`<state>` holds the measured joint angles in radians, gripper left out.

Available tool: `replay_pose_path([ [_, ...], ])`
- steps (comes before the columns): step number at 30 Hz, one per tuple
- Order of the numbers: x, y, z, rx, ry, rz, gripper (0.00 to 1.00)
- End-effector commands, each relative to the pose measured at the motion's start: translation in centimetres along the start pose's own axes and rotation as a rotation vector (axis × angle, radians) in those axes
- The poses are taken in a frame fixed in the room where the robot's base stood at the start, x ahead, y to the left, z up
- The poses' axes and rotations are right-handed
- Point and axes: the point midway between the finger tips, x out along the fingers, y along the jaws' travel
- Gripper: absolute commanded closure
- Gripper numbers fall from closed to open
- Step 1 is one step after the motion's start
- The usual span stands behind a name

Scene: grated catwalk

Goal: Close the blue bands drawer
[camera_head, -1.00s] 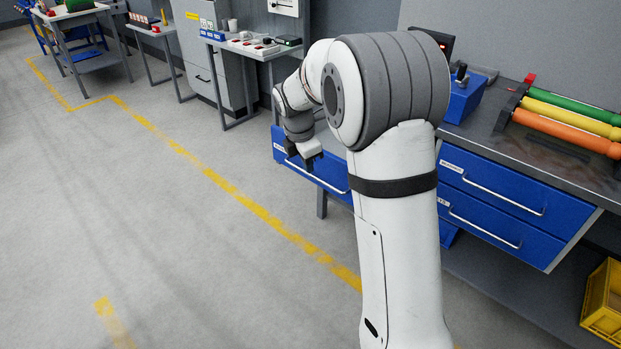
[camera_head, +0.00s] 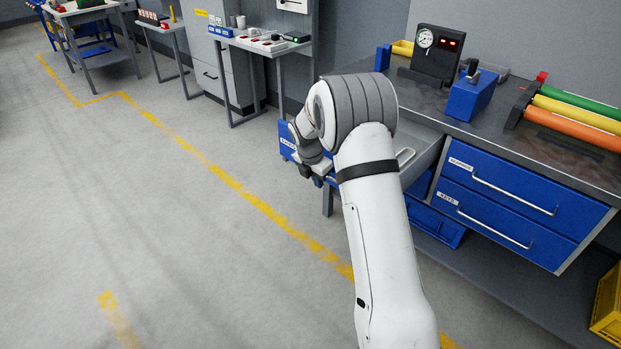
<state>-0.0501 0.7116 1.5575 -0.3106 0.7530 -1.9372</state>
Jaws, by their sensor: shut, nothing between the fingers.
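A blue drawer front (camera_head: 286,141) with a white label sticks out from the workbench at the left, behind my arm; the label is too small to read. The drawer stands open: its grey side wall (camera_head: 428,161) runs back under the bench top. My arm hides most of its front and handle. My gripper (camera_head: 311,177) is shut and empty, pointing down at the lower left part of the drawer front. I cannot tell whether it touches the drawer.
Two shut blue drawers (camera_head: 500,190) are at the right of the workbench (camera_head: 560,150). A blue box (camera_head: 471,98), a black gauge unit (camera_head: 437,52) and coloured rolls (camera_head: 577,118) lie on top. A blue bin (camera_head: 436,227) is beneath. The floor at left is clear.

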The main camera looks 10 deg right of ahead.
Motion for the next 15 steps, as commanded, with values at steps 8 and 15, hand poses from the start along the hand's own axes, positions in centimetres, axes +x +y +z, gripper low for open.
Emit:
replay_pose_path([
  [8,0.1,-0.1,2.1,0.001,0.002,-0.002,1.00],
  [15,0.1,-0.1,2.1,0.001,0.002,-0.002,1.00],
])
